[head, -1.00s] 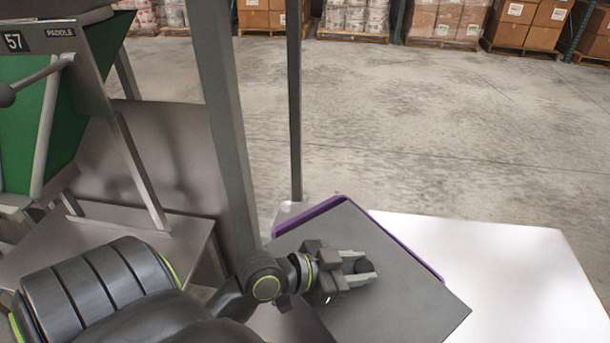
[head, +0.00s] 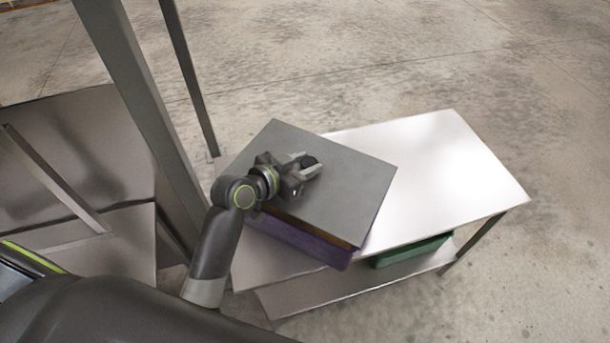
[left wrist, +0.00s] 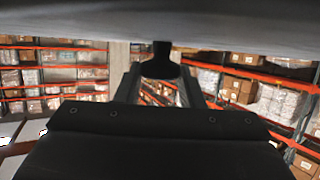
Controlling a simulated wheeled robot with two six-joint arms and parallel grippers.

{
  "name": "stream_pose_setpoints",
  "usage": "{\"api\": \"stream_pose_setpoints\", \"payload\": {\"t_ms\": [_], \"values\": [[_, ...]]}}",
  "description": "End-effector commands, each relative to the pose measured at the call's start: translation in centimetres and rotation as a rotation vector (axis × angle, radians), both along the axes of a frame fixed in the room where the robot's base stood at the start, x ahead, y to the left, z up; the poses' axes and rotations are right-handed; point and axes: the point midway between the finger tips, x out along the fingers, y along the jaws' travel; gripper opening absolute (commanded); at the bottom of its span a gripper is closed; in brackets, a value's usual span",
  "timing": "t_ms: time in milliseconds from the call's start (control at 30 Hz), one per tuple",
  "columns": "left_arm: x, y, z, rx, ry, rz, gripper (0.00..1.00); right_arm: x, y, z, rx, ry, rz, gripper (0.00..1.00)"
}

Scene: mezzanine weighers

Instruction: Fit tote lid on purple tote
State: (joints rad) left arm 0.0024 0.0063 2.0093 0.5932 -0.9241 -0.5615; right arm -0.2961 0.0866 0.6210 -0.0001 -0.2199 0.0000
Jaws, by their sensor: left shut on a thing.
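The flat grey tote lid (head: 350,185) lies over the purple tote (head: 300,245) on the metal table. My left gripper (head: 308,166) is shut on the lid's black knob (head: 313,165). The knob also shows between the fingers in the left wrist view (left wrist: 160,66), with the lid (left wrist: 230,32) as a grey band across the top. The tote's near wall shows below the lid, with a thin brownish strip between them at the near right. The lid hides most of the tote's rim, so I cannot tell whether it is seated. My right gripper is out of view.
The metal table (head: 440,165) is bare to the right of the tote. A green tote (head: 412,250) sits on its lower shelf. A grey post (head: 150,110) stands close left of the tote, with a thinner post behind. Grey metal panels (head: 75,150) are at the left.

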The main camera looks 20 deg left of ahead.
Motion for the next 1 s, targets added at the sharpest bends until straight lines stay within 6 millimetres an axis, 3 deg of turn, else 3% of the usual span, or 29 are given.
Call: {"api": "stream_pose_setpoints", "payload": {"t_ms": [300,700,733,900,1000], "values": [[0.0,0.0,-3.7,-0.002,-0.001,0.000,0.04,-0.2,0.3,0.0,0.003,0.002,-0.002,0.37],[0.0,0.0,-4.5,-0.001,-0.004,0.001,0.04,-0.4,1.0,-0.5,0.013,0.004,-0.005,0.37],[0.0,0.0,-4.5,0.001,-0.001,0.001,0.36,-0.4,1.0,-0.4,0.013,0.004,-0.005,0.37],[0.0,0.0,-4.4,0.001,-0.001,0.001,0.57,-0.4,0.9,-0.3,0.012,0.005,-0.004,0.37],[0.0,0.0,-4.4,0.001,-0.001,0.001,0.57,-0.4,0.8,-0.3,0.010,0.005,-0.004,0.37]]}}
